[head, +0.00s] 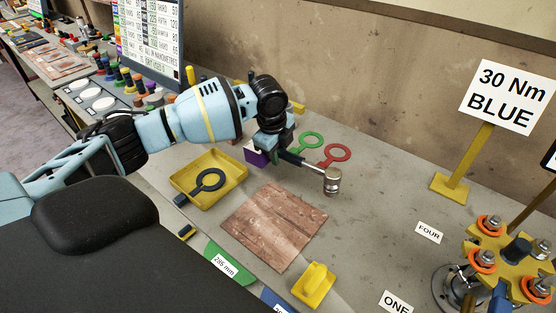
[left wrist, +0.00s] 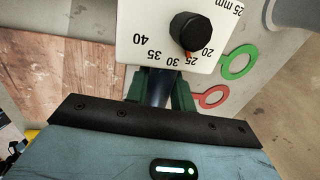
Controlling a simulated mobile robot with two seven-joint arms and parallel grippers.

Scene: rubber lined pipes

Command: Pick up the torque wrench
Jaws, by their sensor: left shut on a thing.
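The torque wrench (head: 332,182) has a silver round head and a dark handle. In the head view my left gripper (head: 280,150) is shut on its handle, and the head sticks out to the right, near the far right corner of the wooden board. In the left wrist view a dark shaft (left wrist: 158,88) sits between the green fingers of my left gripper (left wrist: 162,92). A white plate with a black knob and a number scale (left wrist: 180,35) shows just beyond the fingers. I cannot tell whether the wrench touches the table. My right gripper is not in view.
A brown wooden board (head: 272,225) lies below the wrench. A yellow tray (head: 208,179) holds a dark ring-ended tool. Green (head: 308,142) and red (head: 335,155) ring-ended tools lie behind. A yellow bolted fixture (head: 520,258) and a "30 Nm BLUE" sign (head: 507,95) stand at right.

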